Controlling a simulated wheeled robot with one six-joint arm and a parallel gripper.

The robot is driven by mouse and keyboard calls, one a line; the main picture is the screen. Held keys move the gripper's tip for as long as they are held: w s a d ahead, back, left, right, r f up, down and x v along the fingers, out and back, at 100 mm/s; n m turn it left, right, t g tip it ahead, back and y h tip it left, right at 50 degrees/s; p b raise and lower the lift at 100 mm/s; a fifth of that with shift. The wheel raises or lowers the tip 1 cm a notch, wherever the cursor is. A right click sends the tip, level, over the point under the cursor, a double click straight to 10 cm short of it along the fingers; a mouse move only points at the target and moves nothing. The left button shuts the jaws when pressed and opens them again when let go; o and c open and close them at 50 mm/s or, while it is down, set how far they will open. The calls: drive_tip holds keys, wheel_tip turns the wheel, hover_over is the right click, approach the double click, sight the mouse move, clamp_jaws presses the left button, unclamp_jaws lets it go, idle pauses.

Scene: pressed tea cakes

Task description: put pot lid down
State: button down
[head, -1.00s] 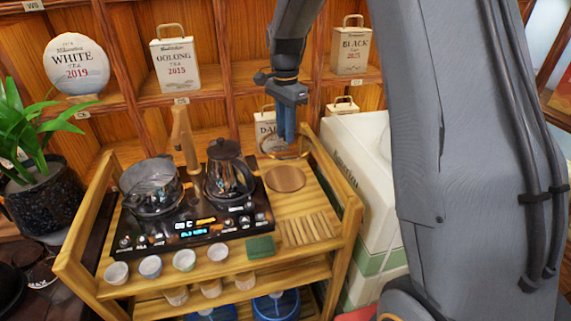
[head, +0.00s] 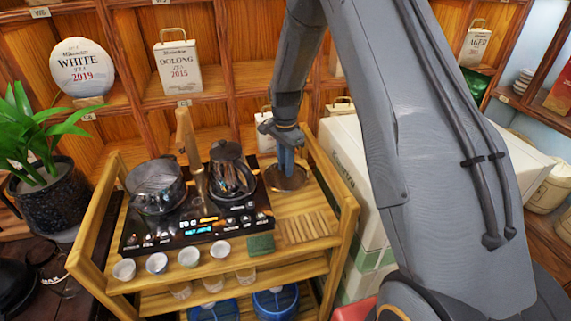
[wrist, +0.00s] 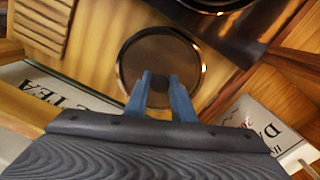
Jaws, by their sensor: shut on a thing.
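The pot lid (head: 284,182) is a round glass disc with a thin rim and a dark knob. It is at the right of the wooden cart top, over the spot where a round wooden coaster shows earlier. My gripper (head: 287,168) points down with its blue fingers shut on the knob. In the wrist view the lid (wrist: 140,58) looks level, with the fingers (wrist: 160,82) on either side of its knob. I cannot tell whether the lid touches the coaster. The glass pot (head: 156,186) stands open on the left of the black hob (head: 180,234).
A dark-lidded kettle (head: 231,172) stands on the hob, left of my gripper. A slatted wooden rest (head: 308,227) and a green cloth (head: 261,244) lie in front of the lid. Several small cups (head: 189,257) line the front edge. A white box (head: 350,165) is to the right.

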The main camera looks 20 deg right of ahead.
drive_tip(key=c, duration=1.5)
unclamp_jaws()
drive_tip(key=shift+f, duration=0.1)
wheel_tip(320, 180, up, 11)
drive_tip(key=b, duration=0.3)
drive_tip(key=s+n, duration=0.4)
drive_tip(key=s, duration=0.5)
drive_tip(key=s+f+n, duration=0.1)
drive_tip(key=s+n, duration=0.4)
drive_tip(key=s, duration=0.4)
drive_tip(key=s+n+t, duration=0.1)
drive_tip(key=s+n, duration=0.3)
drive_tip(key=s, duration=0.5)
drive_tip(key=shift+f+n, duration=0.2)
drive_tip(key=shift+n, duration=0.1)
